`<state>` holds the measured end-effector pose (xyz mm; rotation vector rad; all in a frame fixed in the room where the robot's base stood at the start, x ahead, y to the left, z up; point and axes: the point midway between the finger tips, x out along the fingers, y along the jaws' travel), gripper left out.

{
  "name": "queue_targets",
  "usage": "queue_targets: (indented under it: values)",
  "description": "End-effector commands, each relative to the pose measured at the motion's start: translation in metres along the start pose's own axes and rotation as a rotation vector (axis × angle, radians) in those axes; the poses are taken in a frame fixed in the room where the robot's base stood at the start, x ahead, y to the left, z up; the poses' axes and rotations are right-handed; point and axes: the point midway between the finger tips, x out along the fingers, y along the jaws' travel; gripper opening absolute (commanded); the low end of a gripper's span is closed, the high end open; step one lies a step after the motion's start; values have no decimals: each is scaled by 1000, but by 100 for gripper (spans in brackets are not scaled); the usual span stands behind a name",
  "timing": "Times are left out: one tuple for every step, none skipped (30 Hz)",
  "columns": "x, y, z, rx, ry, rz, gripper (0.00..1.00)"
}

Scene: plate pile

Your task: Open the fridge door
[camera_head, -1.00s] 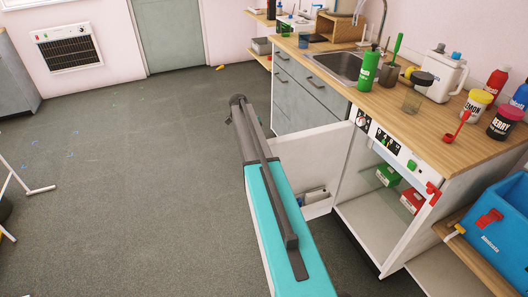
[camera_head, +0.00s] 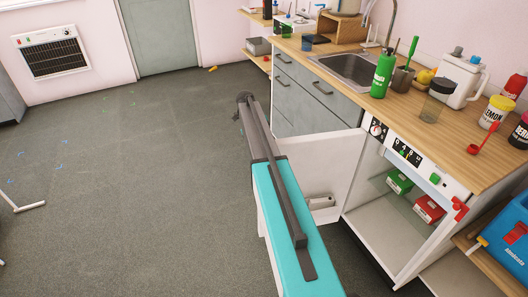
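The fridge (camera_head: 385,236) is a white cabinet under the wooden counter at the right, with a control strip along its top. Its white door (camera_head: 320,160) stands wide open, swung out to the left, so its inner face shows. A green box (camera_head: 399,181) and a red box (camera_head: 429,209) are on a shelf inside. My teal and grey arm reaches up the middle of the picture and overlaps the left part of the door; whether they touch cannot be told. My gripper cannot be made out beyond the arm's far end.
The counter (camera_head: 450,140) holds a sink (camera_head: 352,68), a green bottle (camera_head: 384,74) and several jars. Grey drawers (camera_head: 312,100) stand left of the fridge. A blue bin (camera_head: 507,240) is at the lower right. The floor at left is mostly clear, with a white stand (camera_head: 28,207).

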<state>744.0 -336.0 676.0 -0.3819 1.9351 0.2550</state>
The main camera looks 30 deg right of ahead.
Motion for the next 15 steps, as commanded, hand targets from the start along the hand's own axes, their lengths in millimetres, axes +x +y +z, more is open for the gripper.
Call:
queue_targets:
  values:
    - [3,-4,-3,6,5,-3,0]
    - [3,-4,-3,7,5,-3,0]
    - [3,-4,-4,7,5,-3,0]
    - [3,-4,-4,7,5,-3,0]
    - [3,-4,-4,7,5,-3,0]
    - [3,-4,-4,7,5,-3,0]
    - [3,-4,-4,7,5,-3,0]
    - [3,-4,-4,7,5,-3,0]
    - [3,-4,-4,7,4,-3,0]
    - [3,-4,-4,7,4,-3,0]
    - [3,-4,-4,7,4,-3,0]
    - [3,-4,-4,6,4,-3,13]
    - [3,-4,-4,7,5,-3,18]
    - [3,-4,-4,6,5,-3,23]
    - [2,-3,-3,6,4,-3,28]
